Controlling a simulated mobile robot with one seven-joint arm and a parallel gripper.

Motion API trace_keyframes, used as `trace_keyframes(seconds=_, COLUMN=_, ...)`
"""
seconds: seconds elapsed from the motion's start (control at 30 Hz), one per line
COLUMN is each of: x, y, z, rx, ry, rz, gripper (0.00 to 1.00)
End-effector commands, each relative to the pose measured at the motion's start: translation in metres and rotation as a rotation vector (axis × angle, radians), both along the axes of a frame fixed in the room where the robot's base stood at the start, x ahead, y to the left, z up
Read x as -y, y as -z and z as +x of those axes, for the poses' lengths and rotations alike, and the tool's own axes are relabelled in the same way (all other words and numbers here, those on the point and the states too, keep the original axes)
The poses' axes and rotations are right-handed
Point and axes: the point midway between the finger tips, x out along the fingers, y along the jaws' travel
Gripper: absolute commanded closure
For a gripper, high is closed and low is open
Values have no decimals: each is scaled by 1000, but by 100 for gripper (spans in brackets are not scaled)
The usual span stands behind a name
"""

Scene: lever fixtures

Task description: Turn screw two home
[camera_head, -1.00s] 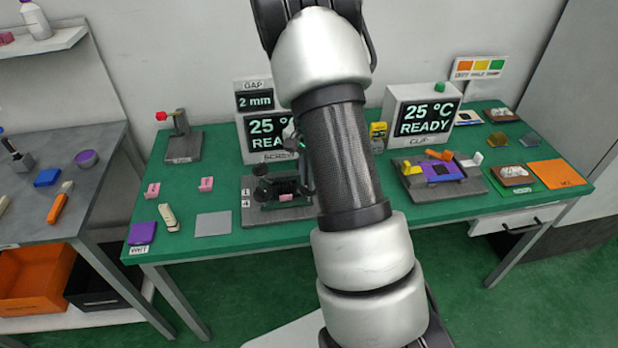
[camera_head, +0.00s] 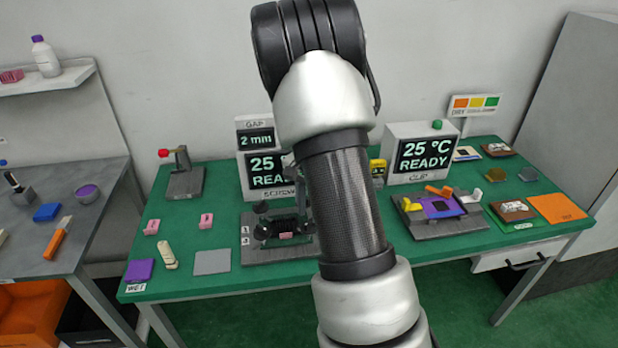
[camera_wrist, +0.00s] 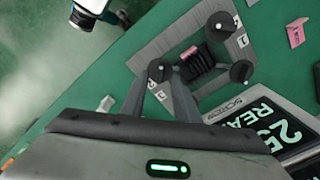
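The screw fixture is a grey plate (camera_head: 272,252) with dark round knobs and numbered labels, in front of the screw station's display. In the wrist view its plate (camera_wrist: 179,33) carries a knob (camera_wrist: 160,70) near my fingers, a knob (camera_wrist: 222,25) at the top and a knob (camera_wrist: 241,72) at the right. A dark ribbed block with a pink piece (camera_wrist: 189,52) sits between them. I cannot tell for sure which knob is screw two. My gripper (camera_wrist: 162,82) has its fingers apart, one on each side of the nearest knob in the picture; contact is unclear. My arm hides part of the fixture in the head view.
The screw display (camera_head: 264,172) reads 25 and the gap display (camera_head: 255,138) 2 mm. The clip fixture (camera_head: 443,222) stands to the right. Pink pieces (camera_head: 206,220) and a grey pad (camera_head: 212,262) lie left of the screw fixture.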

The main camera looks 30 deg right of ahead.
Motion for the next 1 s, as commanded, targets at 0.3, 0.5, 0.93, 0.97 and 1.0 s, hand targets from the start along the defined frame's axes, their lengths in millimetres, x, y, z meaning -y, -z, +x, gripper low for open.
trace_keyframes(seconds=0.3, x=0, y=-82, z=2, rx=7, ry=0, rz=-1, gripper=72)
trace_keyframes(seconds=0.5, x=0, y=-122, z=1, rx=4, ry=0, rz=0, gripper=72)
trace_keyframes(seconds=0.93, x=0, y=-146, z=0, rx=1, ry=1, rz=0, gripper=72)
trace_keyframes(seconds=0.97, x=0, y=-146, z=0, rx=1, ry=1, rz=0, gripper=72)
trace_keyframes(seconds=1.0, x=0, y=-146, z=0, rx=1, ry=1, rz=0, gripper=72)
